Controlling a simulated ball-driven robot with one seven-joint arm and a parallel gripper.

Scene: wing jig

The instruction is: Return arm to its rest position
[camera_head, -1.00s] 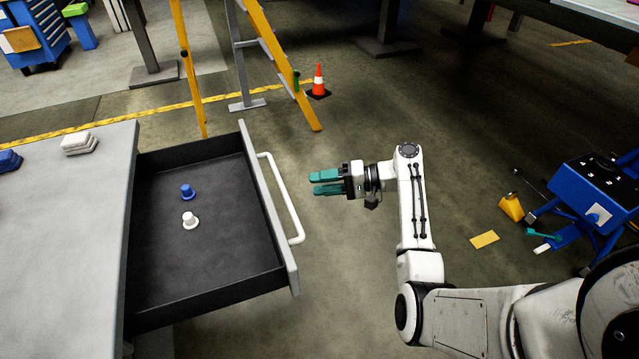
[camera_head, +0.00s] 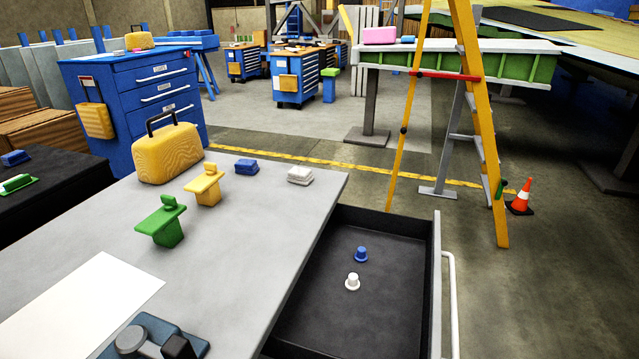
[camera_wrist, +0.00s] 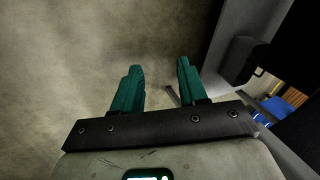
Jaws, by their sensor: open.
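My gripper (camera_wrist: 157,88) shows in the wrist view with its two teal fingers apart and nothing between them. Bare concrete floor lies beyond the fingertips. A dark structure stands close on the right of that view; I cannot tell for sure what it is. My arm and gripper are out of the head view now.
An open drawer (camera_head: 385,300) with a white handle (camera_head: 453,300) juts from the grey workbench (camera_head: 255,240). A blue knob (camera_head: 361,254) and a white knob (camera_head: 352,281) stand inside it. A yellow ladder (camera_head: 478,120) and an orange cone (camera_head: 522,195) stand at the right.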

